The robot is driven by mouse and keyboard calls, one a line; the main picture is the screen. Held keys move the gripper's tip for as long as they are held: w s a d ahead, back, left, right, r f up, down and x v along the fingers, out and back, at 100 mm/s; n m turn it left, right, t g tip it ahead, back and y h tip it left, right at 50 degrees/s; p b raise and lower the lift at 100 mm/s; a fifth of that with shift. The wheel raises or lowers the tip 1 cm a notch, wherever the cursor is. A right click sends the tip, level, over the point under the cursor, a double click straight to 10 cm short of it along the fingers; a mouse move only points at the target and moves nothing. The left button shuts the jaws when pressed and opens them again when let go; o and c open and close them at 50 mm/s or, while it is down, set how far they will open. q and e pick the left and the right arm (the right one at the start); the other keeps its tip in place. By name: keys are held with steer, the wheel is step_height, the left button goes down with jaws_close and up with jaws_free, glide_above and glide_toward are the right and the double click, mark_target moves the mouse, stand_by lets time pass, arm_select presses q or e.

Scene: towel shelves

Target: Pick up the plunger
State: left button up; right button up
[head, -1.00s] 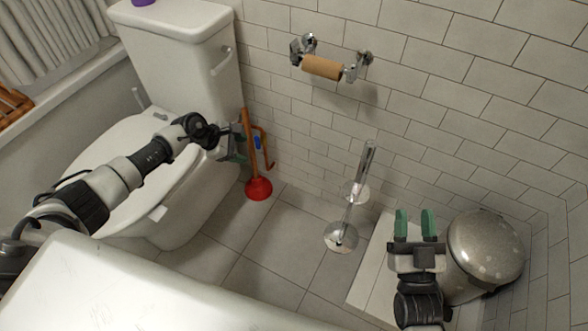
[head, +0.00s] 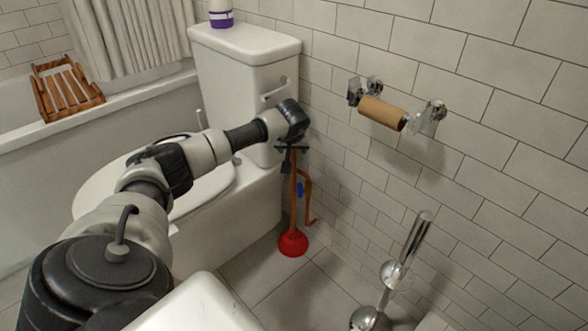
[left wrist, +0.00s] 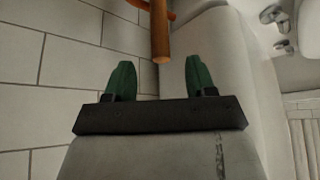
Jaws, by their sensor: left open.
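The plunger (head: 293,243) stands upright on the floor between the toilet and the tiled wall, with its red cup down. Its orange-brown handle also shows in the left wrist view (left wrist: 160,40), its end lying between the lines of the two green fingers, around the fingertips. My left gripper (left wrist: 158,65) is open with nothing clamped in it. In the head view the left gripper (head: 292,150) is at the top of the handle, and its fingers are mostly hidden by the wrist. I cannot tell whether it touches the handle. My right gripper is out of view.
The toilet (head: 245,70) stands close to the left of the plunger. A toilet roll holder (head: 382,112) is on the wall. A toilet brush stand (head: 370,318) is at lower right.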

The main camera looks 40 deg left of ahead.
mark_target(293, 151)
arm_select(q)
steer(key=b+x, duration=0.2)
steer(key=x, duration=0.3)
steer(key=shift+w+b, duration=0.1)
steer(key=shift+b, duration=0.3)
steer(key=shift+a, duration=0.1)
jaws_close()
steer(key=shift+r, duration=0.1)
